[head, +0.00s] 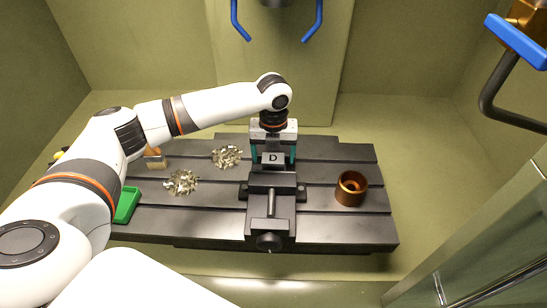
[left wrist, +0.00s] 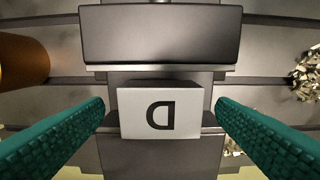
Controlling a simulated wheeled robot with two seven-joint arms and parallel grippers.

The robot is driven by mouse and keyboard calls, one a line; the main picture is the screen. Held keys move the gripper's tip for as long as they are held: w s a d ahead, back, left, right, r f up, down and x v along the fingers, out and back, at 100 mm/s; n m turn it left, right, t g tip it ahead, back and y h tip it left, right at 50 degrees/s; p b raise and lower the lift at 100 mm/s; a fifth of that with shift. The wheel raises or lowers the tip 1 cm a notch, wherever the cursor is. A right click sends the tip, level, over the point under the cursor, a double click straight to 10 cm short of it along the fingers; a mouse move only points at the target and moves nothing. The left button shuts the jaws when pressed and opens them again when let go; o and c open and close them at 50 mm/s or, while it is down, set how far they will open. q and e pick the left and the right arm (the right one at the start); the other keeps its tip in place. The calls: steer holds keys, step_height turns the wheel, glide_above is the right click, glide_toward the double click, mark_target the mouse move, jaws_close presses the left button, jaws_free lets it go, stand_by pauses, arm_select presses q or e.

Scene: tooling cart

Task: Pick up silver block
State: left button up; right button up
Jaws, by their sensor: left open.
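The silver block (head: 273,158), marked with a black D, sits in the dark vise (head: 272,183) in the middle of the slotted table. In the left wrist view the open fingers (left wrist: 160,125) stand left and right of the block with a gap on each side. My right gripper is not in view.
The slotted table (head: 330,219) carries a copper-coloured cup (head: 351,188) right of the vise. Metal shavings (head: 181,182) lie in two piles to the left, near a green tray (head: 127,204) and a brush (head: 155,158). Blue-handled fittings (head: 517,41) hang at upper right.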

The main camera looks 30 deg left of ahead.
arm_select(q)
steer(key=shift+a+f, duration=0.1)
steer(key=shift+f, duration=0.45)
steer(key=c, duration=1.2)
steer(key=shift+r, duration=0.1)
steer(key=shift+r, duration=0.1)
